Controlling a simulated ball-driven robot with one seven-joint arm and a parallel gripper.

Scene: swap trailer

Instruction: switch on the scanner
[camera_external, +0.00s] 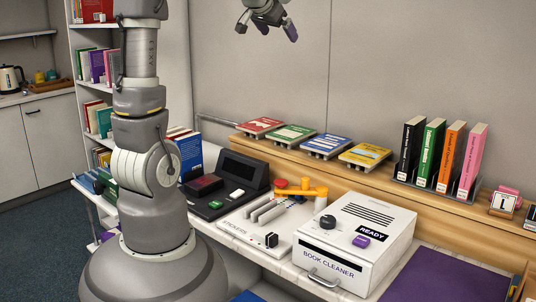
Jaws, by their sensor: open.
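A black desk unit (225,205) stands on the counter right of my column. It looks like the scanner, but I can read no label on it. It has a raised dark screen (243,169), a dark red-topped block (203,186) at its left, and a small pale button (237,194) and a small green button (215,204) on its top. The screen shows nothing lit. My gripper (266,27) is at the top of the view, high above the counter. Its fingers are apart with nothing between them, and it touches nothing.
A white box marked BOOK CLEANER (330,262) is farther right. Several books lie flat or stand on the wooden ledge (400,190) behind. The air below my gripper is free.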

